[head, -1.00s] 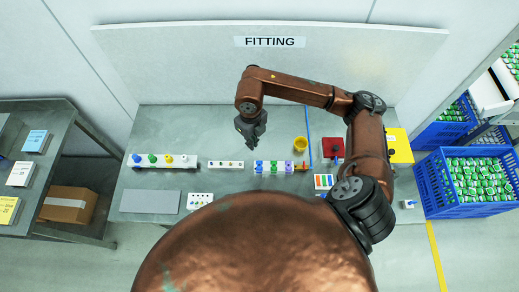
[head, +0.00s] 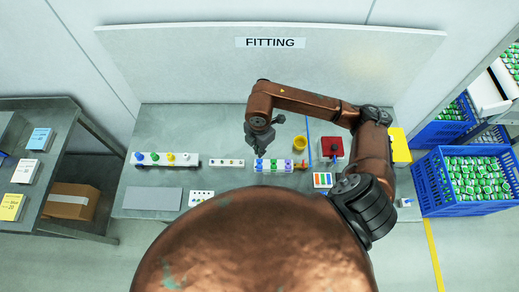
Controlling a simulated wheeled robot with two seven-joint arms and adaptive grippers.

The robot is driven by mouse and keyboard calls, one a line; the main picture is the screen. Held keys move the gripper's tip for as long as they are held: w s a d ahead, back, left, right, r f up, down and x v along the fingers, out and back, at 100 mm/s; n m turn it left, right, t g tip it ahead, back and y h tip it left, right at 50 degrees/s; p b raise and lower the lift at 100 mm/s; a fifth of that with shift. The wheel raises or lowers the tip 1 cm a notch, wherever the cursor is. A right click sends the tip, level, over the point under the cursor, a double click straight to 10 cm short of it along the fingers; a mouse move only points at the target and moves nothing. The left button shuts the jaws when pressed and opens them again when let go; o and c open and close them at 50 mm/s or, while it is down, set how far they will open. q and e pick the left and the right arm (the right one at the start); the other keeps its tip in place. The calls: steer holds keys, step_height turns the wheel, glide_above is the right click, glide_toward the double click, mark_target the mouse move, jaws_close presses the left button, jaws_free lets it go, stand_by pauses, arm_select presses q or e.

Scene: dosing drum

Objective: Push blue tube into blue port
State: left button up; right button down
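My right gripper (head: 259,149) points down over the left end of a small block (head: 274,166) with blue, green and purple pieces. Its tips are close to the blue piece (head: 259,164); I cannot tell whether they touch it or whether the fingers are open. Which blue part is the tube and which the port is too small to tell. My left gripper is not in view.
A white strip with dark holes (head: 227,163) lies between the bar and the block. A yellow cup (head: 300,143), a red box (head: 332,149) and a tray of coloured strips (head: 323,180) are to the right. A grey mat (head: 152,199) lies front left.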

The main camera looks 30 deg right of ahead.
steer(key=shift+f+b, duration=1.75)
steer(key=shift+f, duration=0.85)
steer(key=shift+f+b, duration=0.9)
steer(key=shift+f, duration=0.55)
steer(key=c, duration=2.1)
jaws_free()
steer(key=shift+r, duration=0.15)
step_height(320, 180, up, 12)
steer(key=shift+f, duration=0.1)
